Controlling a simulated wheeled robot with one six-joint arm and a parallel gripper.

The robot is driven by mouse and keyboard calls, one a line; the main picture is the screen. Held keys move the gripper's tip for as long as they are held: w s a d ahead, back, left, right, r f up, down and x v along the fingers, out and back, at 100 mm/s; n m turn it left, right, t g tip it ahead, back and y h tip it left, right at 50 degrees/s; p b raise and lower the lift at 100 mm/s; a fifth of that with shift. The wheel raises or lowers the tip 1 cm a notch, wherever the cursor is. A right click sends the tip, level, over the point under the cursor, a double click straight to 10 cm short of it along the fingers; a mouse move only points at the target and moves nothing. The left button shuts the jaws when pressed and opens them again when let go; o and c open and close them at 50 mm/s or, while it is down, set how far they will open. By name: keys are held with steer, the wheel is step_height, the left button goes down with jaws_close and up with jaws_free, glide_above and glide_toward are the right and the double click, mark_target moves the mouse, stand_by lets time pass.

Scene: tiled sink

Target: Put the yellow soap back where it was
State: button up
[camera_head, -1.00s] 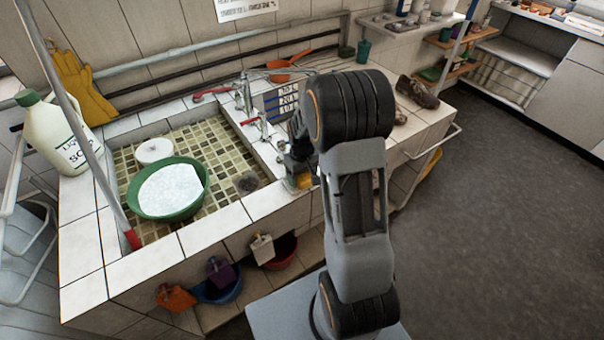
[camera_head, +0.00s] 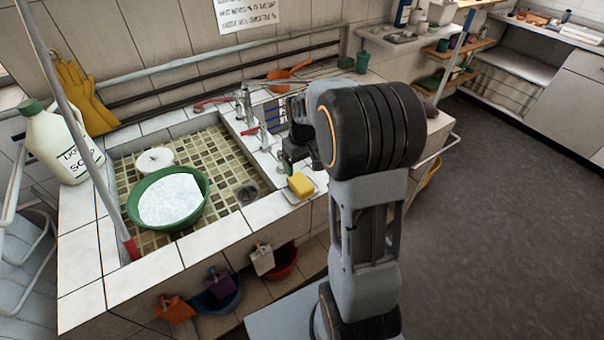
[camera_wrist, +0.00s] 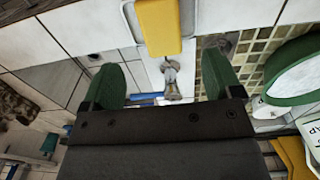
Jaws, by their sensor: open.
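The yellow soap (camera_head: 300,184) lies on a small pale soap dish (camera_head: 291,198) on the white tiled ledge, right of the basin. In the wrist view the soap (camera_wrist: 158,25) lies flat within the rim of the dish (camera_wrist: 129,14), at the top of the picture. My gripper (camera_wrist: 162,80) is open and empty, its two green fingers wide apart. In the head view my gripper (camera_head: 289,160) is just above and behind the soap, apart from it. My arm partly hides the gripper there.
A green bowl (camera_head: 135,210) of suds sits in the tiled basin beside a white-lidded object (camera_head: 154,159). Taps (camera_head: 243,105) stand behind the ledge. A liquid soap jug (camera_head: 52,145) and yellow gloves (camera_head: 84,95) are at the left.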

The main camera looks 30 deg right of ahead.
steer(key=s+a+r+t, duration=0.2)
steer(key=s+a+r, duration=0.2)
steer(key=s, duration=0.3)
steer(key=s+a+r+m+t, duration=0.1)
steer(key=s+a+r, duration=0.3)
steer(key=s, duration=0.4)
steer(key=shift+s+a+r+t, duration=0.2)
steer(key=shift+a+t, duration=0.2)
steer(key=shift+a, duration=0.45)
